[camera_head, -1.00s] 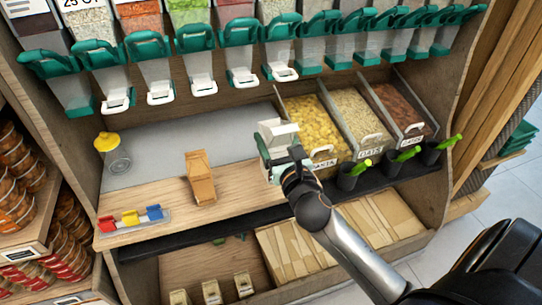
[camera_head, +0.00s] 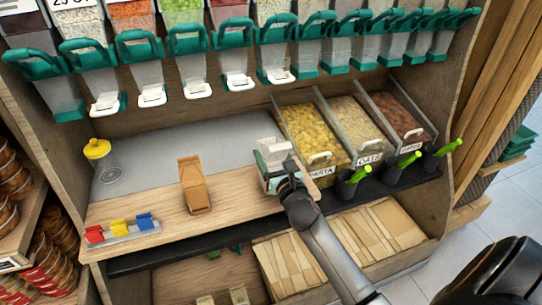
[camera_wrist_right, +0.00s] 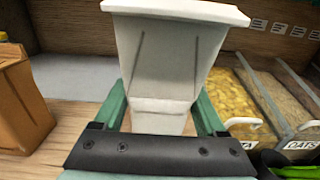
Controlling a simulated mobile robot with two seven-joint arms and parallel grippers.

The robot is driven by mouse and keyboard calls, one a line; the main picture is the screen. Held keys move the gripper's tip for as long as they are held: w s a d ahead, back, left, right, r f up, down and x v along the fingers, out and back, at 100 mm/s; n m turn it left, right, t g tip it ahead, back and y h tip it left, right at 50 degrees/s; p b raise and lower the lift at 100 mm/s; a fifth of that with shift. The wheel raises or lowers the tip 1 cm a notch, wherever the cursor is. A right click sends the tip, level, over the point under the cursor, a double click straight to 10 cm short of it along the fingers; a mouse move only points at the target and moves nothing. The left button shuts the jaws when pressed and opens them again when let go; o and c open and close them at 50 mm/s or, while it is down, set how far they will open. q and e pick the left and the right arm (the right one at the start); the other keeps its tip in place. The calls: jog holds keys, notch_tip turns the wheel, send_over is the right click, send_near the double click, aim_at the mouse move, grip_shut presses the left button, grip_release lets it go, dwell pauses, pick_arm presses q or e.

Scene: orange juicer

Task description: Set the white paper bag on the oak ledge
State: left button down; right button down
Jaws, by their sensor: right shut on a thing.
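The white paper bag (camera_head: 272,152) is upright in my right gripper (camera_head: 278,178), over the right part of the oak ledge (camera_head: 240,198). In the right wrist view the white bag (camera_wrist_right: 168,60) stands between the two green fingers of the right gripper (camera_wrist_right: 162,118), which is shut on it. The bag's underside is hidden, so I cannot tell whether it touches the ledge. My left gripper is not in view.
A brown paper bag (camera_head: 194,184) stands on the ledge to the left. Coloured clips (camera_head: 122,229) and a yellow-lidded jar (camera_head: 103,160) are further left. Open food bins (camera_head: 313,135) and black scoop cups (camera_head: 354,184) are on the right. Dispensers hang above. Bare ledge lies between the two bags.

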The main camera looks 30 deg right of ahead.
jog(key=shift+f, duration=0.15)
grip_release()
jog(key=v, duration=1.2)
jog(key=s+a+f+m+g+y, duration=0.3)
jog(key=s+a+f+m, duration=0.4)
jog(key=m, duration=0.8)
jog(key=s+a+f+m+g+y, duration=0.4)
jog(key=s+a+f+m, duration=0.3)
jog(key=a+f+m, duration=0.3)
notch_tip(320, 180, down, 3)
jog(key=m+g, duration=0.1)
jog(key=m, duration=0.4)
jog(key=shift+a+m+y, duration=0.3)
jog(key=shift+a, duration=0.05)
